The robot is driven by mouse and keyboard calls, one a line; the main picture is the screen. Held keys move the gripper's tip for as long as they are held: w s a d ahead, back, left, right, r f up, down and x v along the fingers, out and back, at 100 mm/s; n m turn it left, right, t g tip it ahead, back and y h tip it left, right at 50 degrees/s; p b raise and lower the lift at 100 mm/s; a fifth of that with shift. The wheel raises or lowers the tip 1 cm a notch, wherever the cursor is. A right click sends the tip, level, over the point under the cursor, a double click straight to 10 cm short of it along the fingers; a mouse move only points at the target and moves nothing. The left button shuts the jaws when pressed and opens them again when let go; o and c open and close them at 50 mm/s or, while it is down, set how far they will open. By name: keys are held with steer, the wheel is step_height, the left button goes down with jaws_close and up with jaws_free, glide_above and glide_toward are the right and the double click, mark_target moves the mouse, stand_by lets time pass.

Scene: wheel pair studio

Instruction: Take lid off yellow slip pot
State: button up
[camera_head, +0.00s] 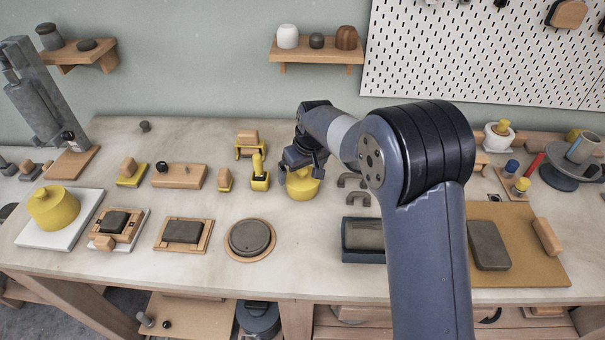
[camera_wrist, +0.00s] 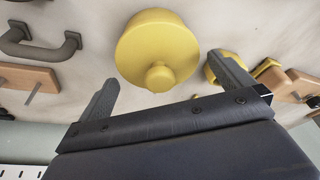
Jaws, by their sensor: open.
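The yellow slip pot (camera_head: 303,188) stands on the bench, partly hidden by my gripper above it. In the wrist view the round yellow lid (camera_wrist: 156,42) shows from above, with a small yellow knob (camera_wrist: 158,78) at its near edge in the picture. My gripper (camera_head: 304,163) is over the pot. In the wrist view my gripper (camera_wrist: 165,82) is open, with one finger on each side of the knob and clear space on both sides. Nothing is held. The lid appears to sit on the pot; the pot's body is mostly hidden.
A yellow tool (camera_head: 260,174) stands just left of the pot. Dark handles (camera_head: 353,182) lie to its right. Another yellow lidded form (camera_head: 54,207) sits on a white slab (camera_head: 84,222) at far left. Bare bench lies in front of the pot.

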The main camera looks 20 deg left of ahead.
steer(key=shift+f, duration=0.2)
steer(key=c, duration=0.8)
steer(key=shift+r, duration=0.1)
